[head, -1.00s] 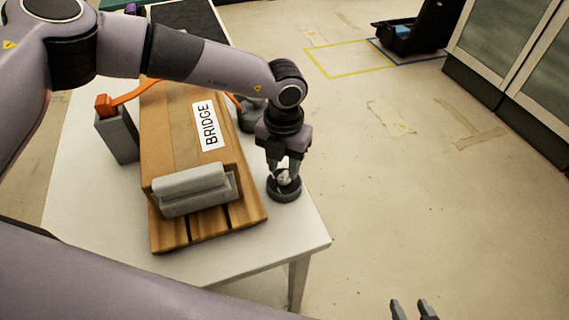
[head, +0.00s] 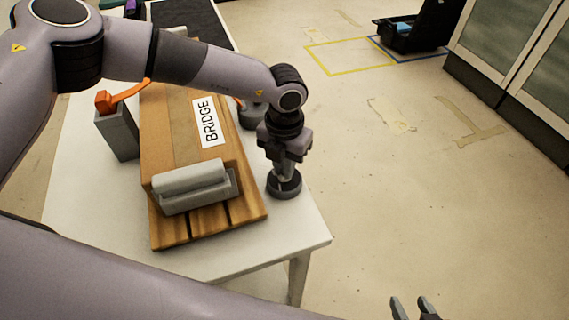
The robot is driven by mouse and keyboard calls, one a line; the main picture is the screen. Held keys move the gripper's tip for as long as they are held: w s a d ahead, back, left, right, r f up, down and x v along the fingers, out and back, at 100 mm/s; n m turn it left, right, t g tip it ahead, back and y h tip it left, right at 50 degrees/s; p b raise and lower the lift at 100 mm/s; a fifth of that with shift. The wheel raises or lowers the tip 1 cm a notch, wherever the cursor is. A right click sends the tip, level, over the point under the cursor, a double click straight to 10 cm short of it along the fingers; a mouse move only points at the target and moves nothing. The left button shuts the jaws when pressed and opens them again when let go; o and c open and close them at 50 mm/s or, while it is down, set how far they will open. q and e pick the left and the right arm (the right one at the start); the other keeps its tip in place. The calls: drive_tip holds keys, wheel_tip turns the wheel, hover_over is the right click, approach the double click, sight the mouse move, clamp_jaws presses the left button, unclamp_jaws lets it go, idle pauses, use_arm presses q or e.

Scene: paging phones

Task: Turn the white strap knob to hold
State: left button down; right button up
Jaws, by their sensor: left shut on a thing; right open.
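A small white knob (head: 284,178) sits on a dark round base (head: 284,190) near the right edge of the white table. My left gripper (head: 285,172) points down over it and is shut on the knob, whose top is mostly hidden by the fingers. No hold marking on the base is legible. My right gripper (head: 414,308) is open and empty at the bottom edge of the view, well away from the table.
An orange lever on a grey post (head: 117,133) is behind left. Another dark round piece (head: 251,117) sits behind. The table's front strip (head: 280,240) is bare.

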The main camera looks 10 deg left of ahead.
use_arm(q)
drive_tip(key=m+b, duration=0.1)
drive_tip(key=m, duration=0.1)
drive_tip(key=m+b, duration=0.2)
drive_tip(key=shift+f+m, duration=0.2)
drive_tip(key=shift+m, duration=0.1)
drive_tip(key=m+b, duration=0.4)
drive_tip(key=m, duration=0.1)
drive_tip(key=shift+m, duration=0.3)
drive_tip(key=m+b, duration=0.2)
drive_tip(key=m, duration=0.3)
drive_tip(key=shift+r+b, duration=0.1)
drive_tip(key=shift+b, duration=0.3)
drive_tip(key=shift+r+m+b, duration=0.1)
drive_tip(key=shift+m+b, duration=0.35)
drive_tip(key=shift+m, duration=0.75)
drive_tip(key=c, duration=1.2)
unclamp_jaws()
drive_tip(key=shift+o, duration=0.2)
